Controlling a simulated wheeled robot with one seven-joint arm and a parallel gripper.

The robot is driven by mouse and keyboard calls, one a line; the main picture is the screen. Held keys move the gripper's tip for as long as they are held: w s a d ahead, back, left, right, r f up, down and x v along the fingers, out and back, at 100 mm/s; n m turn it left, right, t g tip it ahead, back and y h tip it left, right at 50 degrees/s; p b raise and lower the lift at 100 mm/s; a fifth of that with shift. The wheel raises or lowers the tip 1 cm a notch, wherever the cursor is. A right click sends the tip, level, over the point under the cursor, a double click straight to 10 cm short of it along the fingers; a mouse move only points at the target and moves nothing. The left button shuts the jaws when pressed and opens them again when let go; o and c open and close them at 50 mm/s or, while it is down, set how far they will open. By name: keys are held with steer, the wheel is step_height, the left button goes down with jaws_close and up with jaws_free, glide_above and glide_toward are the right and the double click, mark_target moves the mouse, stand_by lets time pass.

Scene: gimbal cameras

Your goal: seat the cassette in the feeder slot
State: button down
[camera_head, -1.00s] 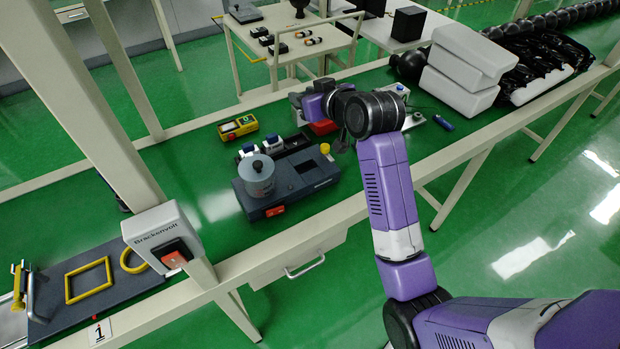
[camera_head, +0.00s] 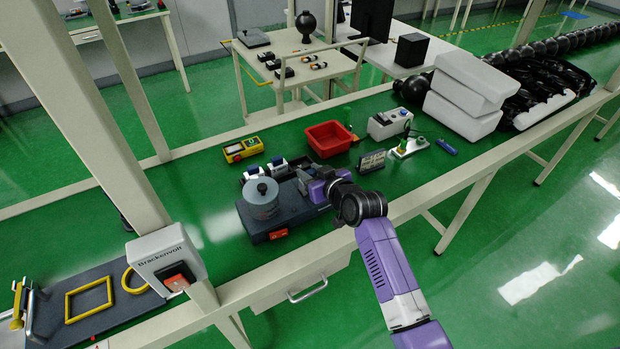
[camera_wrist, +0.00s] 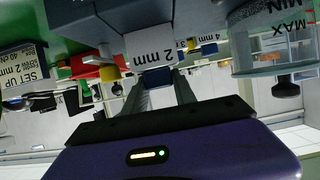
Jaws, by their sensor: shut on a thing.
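My gripper (camera_wrist: 160,88) is shut on a cassette (camera_wrist: 153,50), whose white label reads "2 mm" upside down in the wrist view. In the head view my gripper (camera_head: 308,184) is low at the right part of the grey feeder (camera_head: 258,224), and my wrist hides the cassette and much of that part. The feeder's clear round hopper (camera_head: 261,196) stands on its left; it is at the right in the wrist view (camera_wrist: 275,50). Two other white-and-blue cassettes (camera_head: 252,172) (camera_head: 278,164) stand behind the feeder. I cannot see the slot or whether the cassette touches it.
A yellow instrument (camera_head: 242,150) lies behind left. An upright frame post with a switch box (camera_head: 168,262) stands at the front left.

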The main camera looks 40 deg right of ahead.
steer(key=shift+f, duration=1.2)
steer(key=shift+f, duration=0.2)
steer(key=c, duration=1)
jaws_free()
steer(key=shift+r, duration=0.15)
